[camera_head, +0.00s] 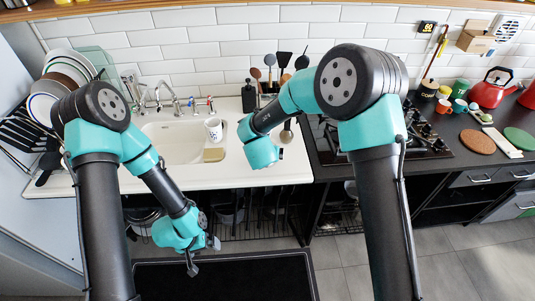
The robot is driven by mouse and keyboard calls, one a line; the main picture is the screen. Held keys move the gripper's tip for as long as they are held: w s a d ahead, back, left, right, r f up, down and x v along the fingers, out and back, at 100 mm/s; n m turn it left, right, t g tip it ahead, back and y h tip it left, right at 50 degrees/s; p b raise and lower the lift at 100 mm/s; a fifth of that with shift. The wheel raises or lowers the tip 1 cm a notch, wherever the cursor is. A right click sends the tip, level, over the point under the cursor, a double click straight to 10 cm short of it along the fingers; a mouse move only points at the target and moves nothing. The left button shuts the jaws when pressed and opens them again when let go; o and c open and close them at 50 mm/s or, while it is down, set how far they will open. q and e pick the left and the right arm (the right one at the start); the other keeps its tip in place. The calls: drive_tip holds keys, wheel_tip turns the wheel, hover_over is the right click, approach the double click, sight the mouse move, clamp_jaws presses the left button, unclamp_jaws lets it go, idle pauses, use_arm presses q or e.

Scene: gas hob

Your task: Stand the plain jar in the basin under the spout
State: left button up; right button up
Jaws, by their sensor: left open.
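The pale basin (172,145) is set in the white counter, with a metal spout (166,93) at its back edge. A white cup-like vessel with faint marks (214,129) stands at the basin's right side. I cannot tell whether it is the plain jar, and no other jar is clearly plain. My left gripper (200,257) is open and empty, hanging low in front of the counter, well away from the basin. My right arm bends over the counter right of the basin. Its gripper fingers are not visible.
A tan sponge (213,155) lies just below the white vessel. A plate rack (62,88) stands left of the basin. A dark soap bottle (249,96) and several utensils stand behind. The hob and a red kettle (490,90) are at right. A dark mat (225,278) lies on the floor.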

drive_tip(key=shift+x, duration=1.85)
drive_tip(key=shift+c, duration=0.5)
drive_tip(key=c, duration=0.9)
drive_tip(key=shift+o, duration=0.2)
drive_tip(key=shift+r, duration=0.1)
drive_tip(key=shift+r, duration=0.8)
drive_tip(key=s+r, duration=0.3)
drive_tip(key=s, duration=1.3)
drive_tip(key=shift+r, duration=0.15)
